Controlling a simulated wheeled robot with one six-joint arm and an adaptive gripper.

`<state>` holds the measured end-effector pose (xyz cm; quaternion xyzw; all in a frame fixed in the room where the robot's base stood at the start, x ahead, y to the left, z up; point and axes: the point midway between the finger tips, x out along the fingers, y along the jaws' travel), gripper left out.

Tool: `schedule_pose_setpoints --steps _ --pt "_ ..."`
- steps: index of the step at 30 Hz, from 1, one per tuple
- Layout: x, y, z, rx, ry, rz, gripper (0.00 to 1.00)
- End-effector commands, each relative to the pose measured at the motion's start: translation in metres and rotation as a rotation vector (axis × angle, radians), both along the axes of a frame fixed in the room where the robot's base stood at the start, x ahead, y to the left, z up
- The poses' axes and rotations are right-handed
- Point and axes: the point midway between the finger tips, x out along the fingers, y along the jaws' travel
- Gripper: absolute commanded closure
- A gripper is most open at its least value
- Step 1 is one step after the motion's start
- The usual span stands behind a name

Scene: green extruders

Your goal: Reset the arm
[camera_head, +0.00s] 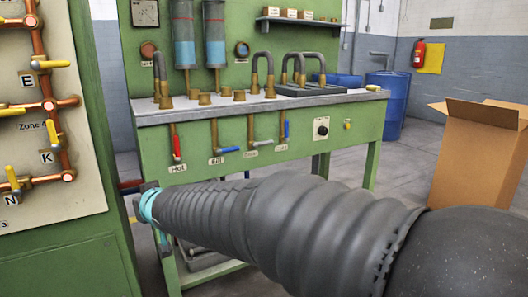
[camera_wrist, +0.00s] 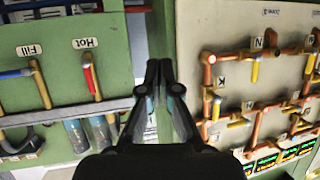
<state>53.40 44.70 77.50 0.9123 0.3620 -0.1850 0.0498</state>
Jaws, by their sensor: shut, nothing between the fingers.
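My arm (camera_head: 290,225) reaches across the head view from the lower right toward the left, in a dark ribbed sleeve with a cyan ring (camera_head: 148,205) near its far end. My gripper (camera_wrist: 159,68) shows clearly in the wrist view, where its two dark fingers meet at the tips. Nothing is held between them. The fingers point at the gap between the green bench front and the pale valve panel. In the head view the fingers are mostly hidden at the arm's end, in front of the bench's left leg.
The green bench (camera_head: 280,134) has Hot and Fill levers on its front and grey hoses on top. The valve panel (camera_head: 75,190) with yellow handles stands close on the left. An open cardboard box (camera_head: 470,165) and a blue barrel (camera_head: 390,105) are at right. Some floor is clear behind.

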Motion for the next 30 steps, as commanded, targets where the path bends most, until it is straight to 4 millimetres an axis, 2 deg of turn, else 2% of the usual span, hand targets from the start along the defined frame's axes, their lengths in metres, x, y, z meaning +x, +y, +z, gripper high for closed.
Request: schedule_pose_setpoints --steps 1,3,8,9,11,15,18,21,24,30 --pt "-0.003 -0.031 -0.015 -0.076 0.040 -0.043 1.00" --pt "-0.011 -0.072 -0.036 -0.174 0.106 -0.092 1.00" --pt "-0.042 -0.166 -0.071 -0.351 0.260 -0.187 1.00" --pt "-0.053 -0.189 -0.077 -0.385 0.302 -0.209 1.00" --pt "-0.071 -0.223 -0.087 -0.431 0.365 -0.239 1.00" --pt "-0.122 -0.297 -0.104 -0.495 0.517 -0.309 1.00" --pt "-0.160 -0.339 -0.112 -0.502 0.611 -0.358 1.00" --pt "-0.195 -0.372 -0.118 -0.478 0.684 -0.420 1.00" --pt "-0.220 -0.398 -0.119 -0.423 0.714 -0.498 1.00" --pt "-0.238 -0.434 -0.104 -0.326 0.662 -0.644 1.00"
